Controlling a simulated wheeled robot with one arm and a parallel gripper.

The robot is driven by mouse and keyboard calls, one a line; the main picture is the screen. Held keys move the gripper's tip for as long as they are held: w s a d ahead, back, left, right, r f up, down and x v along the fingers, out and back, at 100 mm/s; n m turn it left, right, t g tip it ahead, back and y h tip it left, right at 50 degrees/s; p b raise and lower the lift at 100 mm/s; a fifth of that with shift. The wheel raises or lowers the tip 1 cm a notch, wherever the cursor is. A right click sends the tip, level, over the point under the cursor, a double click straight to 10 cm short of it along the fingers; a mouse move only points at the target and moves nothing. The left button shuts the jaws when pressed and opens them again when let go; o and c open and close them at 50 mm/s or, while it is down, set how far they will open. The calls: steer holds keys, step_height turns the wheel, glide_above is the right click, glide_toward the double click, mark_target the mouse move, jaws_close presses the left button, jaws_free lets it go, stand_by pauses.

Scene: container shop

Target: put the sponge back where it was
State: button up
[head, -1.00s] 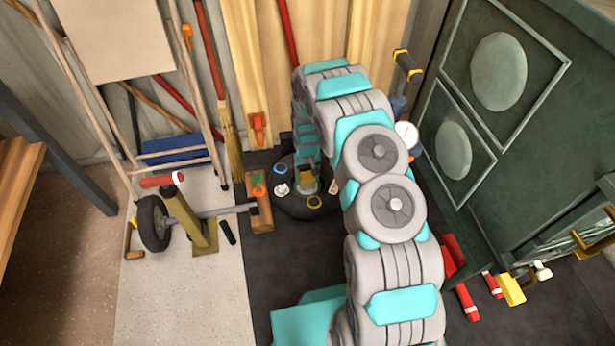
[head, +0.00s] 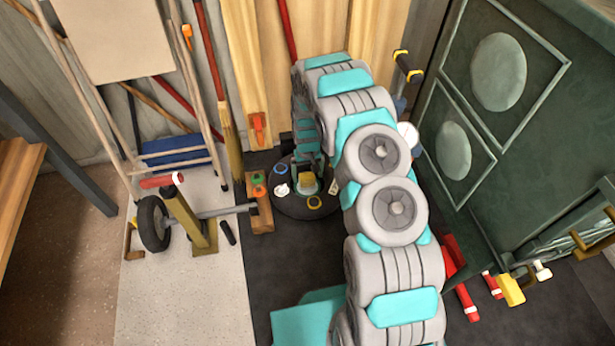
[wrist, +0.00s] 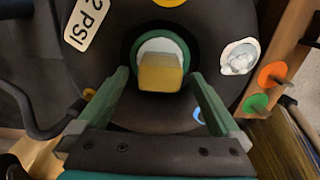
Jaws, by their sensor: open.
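The sponge (wrist: 160,72) is a small yellow block, seen from above in the wrist view. It stands at a pale, green-ringed round spot on top of a black round tank (wrist: 90,65). My gripper (wrist: 158,78) is open, with one green finger on either side of the sponge and a visible gap to each. In the head view the sponge (head: 307,183) shows as a small yellow patch on the tank top (head: 290,206), below my gripper (head: 308,172). My arm hides part of the tank there.
Stickers surround the sponge on the tank. A wooden block with orange and green knobs (head: 260,205) stands close left. A wheeled axle (head: 153,222) is farther left. A large green cabinet (head: 500,110) stands right, with red cylinders (head: 463,300) by its base.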

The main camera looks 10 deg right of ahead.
step_height(320, 180, up, 9)
step_height(320, 180, up, 17)
glide_above(307, 176)
steer(key=s, duration=0.9)
steer(key=s+r, duration=0.5)
steer(key=s, duration=0.6)
steer(key=s+r+g, duration=0.1)
steer(key=s+r, duration=0.4)
steer(key=s, duration=0.7)
steer(key=s+r, duration=0.6)
steer(key=s, duration=0.5)
steer(key=shift+s+g, duration=0.3)
steer(key=shift+g, duration=0.1)
